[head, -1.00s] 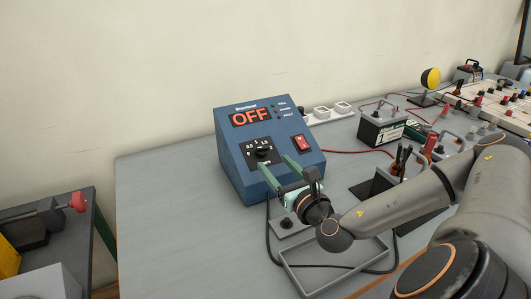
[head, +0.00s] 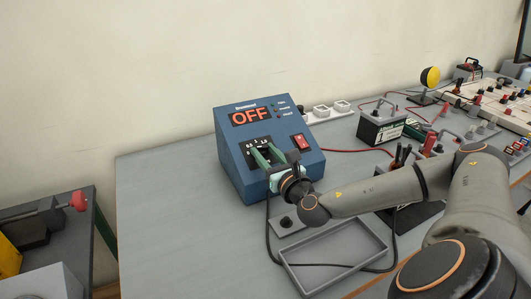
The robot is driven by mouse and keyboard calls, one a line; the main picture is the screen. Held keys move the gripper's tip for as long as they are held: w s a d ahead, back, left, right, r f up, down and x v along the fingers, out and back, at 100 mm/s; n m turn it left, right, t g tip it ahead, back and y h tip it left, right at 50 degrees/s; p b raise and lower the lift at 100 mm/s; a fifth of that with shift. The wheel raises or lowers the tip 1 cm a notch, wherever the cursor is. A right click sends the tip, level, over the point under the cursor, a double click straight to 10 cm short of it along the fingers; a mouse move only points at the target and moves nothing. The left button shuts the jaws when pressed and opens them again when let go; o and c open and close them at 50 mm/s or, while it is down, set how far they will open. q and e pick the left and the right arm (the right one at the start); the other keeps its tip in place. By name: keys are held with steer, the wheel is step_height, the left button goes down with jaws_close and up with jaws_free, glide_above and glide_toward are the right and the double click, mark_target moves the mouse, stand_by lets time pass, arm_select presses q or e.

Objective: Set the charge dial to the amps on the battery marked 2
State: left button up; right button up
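The blue charger (head: 238,172) stands on the bench, and its red display (head: 250,116) reads OFF. Its dial panel (head: 250,144) is on the sloped front. The dial knob is hidden behind the fingers of my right gripper (head: 263,156), which are at the panel. The fingers lie close together around where the knob sits; whether they grip it cannot be made out. A red rocker switch (head: 301,142) is to the right of the dial. My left gripper is out of view.
A grey tray (head: 336,287) and a black cable lie in front of the charger. A white power strip (head: 330,114) is behind it. Clamps, leads and a terminal board (head: 500,105) fill the right side. The bench left of the charger is clear.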

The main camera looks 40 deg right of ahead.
jaws_close()
